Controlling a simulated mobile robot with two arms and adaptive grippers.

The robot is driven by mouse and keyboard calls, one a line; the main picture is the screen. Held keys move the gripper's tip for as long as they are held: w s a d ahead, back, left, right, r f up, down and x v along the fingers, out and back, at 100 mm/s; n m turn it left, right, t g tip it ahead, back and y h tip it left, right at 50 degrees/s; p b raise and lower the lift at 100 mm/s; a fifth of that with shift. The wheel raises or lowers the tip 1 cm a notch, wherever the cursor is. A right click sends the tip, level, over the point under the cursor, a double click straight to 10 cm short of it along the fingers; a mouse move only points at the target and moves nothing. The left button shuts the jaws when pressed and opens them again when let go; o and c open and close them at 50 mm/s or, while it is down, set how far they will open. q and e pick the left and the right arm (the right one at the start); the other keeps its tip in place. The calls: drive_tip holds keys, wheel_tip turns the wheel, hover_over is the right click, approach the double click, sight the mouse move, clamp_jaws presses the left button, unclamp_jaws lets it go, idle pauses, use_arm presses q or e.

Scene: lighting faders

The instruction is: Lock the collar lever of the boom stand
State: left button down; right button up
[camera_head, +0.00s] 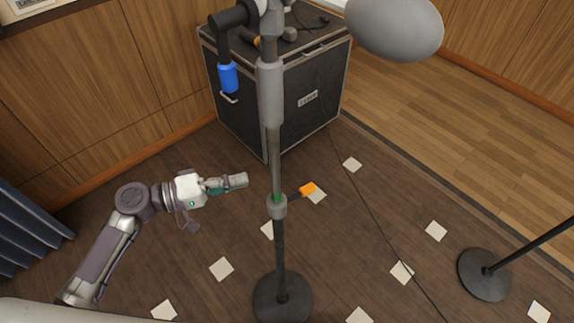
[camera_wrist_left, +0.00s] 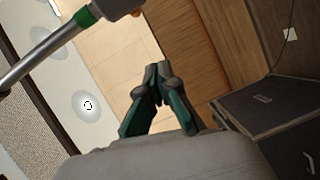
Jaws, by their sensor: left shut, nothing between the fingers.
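The boom stand's dark pole (camera_head: 275,160) stands upright on a round base (camera_head: 283,298) in the middle of the head view. A grey collar (camera_head: 277,206) sits partway up it, with a green band just above. A lever with an orange tip (camera_head: 307,188) sticks out from the collar to the right and slightly up. My left gripper (camera_head: 243,180) is left of the pole, apart from it, shut and empty. In the left wrist view its fingertips (camera_wrist_left: 158,75) meet; the pole (camera_wrist_left: 45,48), green band and part of the collar (camera_wrist_left: 118,7) show at upper left. My right gripper is out of view.
A black amplifier case (camera_head: 310,110) stands behind the pole with small items on top. A blue cylinder (camera_head: 228,77) hangs from the boom, and a large grey rounded thing (camera_head: 395,25) is at top right. Another stand's base (camera_head: 485,274) is at right. A thin cable crosses the floor.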

sight(300, 194)
use_arm(q)
drive_tip(key=d+p, duration=0.4)
drive_tip(key=d, duration=0.8)
drive_tip(key=shift+r+h+p, duration=0.3)
drive_tip(key=shift+p, duration=0.05)
idle(0.4)
